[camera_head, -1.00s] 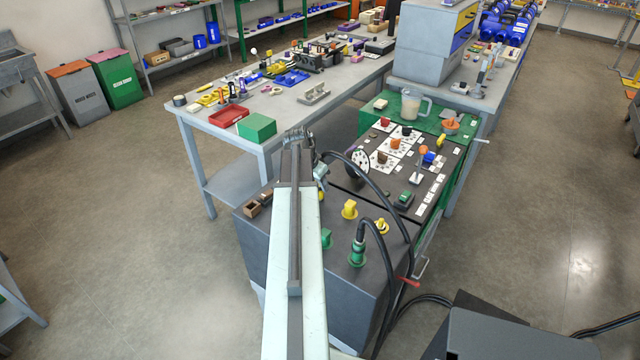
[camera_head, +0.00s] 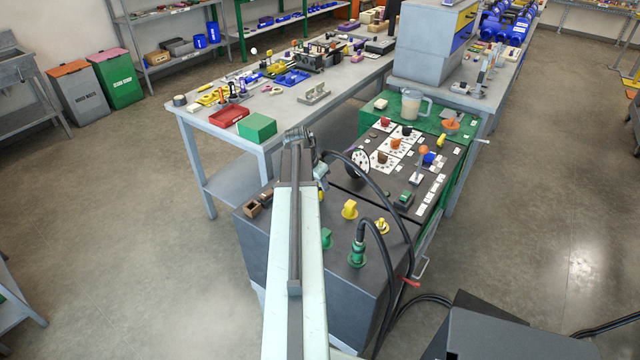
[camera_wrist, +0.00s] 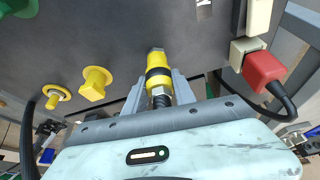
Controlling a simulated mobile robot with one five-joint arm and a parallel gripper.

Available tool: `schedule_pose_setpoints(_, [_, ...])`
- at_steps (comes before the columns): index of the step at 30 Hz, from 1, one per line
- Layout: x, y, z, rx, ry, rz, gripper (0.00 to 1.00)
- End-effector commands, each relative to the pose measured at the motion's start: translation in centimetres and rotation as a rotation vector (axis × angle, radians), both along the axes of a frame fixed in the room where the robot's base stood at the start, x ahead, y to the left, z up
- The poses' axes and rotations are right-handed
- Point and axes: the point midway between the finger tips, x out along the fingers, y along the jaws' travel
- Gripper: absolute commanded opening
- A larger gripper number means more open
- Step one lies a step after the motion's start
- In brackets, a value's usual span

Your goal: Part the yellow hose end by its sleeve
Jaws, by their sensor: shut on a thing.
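The yellow hose end (camera_wrist: 158,65) is in the middle of the wrist view. It has a grey metal tip at the top, a dark band around its yellow body and a ribbed metal part below. My gripper (camera_wrist: 159,88) has one finger on each side of it and is shut on its yellow sleeve. I cannot tell whether the hose end is still seated in a mating part. In the head view my arm covers the gripper and the hose end.
A square yellow fitting (camera_wrist: 95,83) and a round yellow fitting (camera_wrist: 56,95) stand left of my gripper. A red plug (camera_wrist: 264,68) on a black cable is at the right. In the head view, a green connector (camera_head: 357,254) carries a black hose that arches near my arm.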

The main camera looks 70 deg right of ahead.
Motion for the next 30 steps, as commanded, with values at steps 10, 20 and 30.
schedule_pose_setpoints(10, [0.0, 0.0, 1.8, -0.001, 0.0, 0.0, 0.0])
schedule_pose_setpoints(20, [0.0, 0.0, 3.3, -0.001, 0.0, 0.0, 0.0])
schedule_pose_setpoints(30, [0.0, 0.0, 4.9, -0.001, 0.0, 0.0, 0.0])
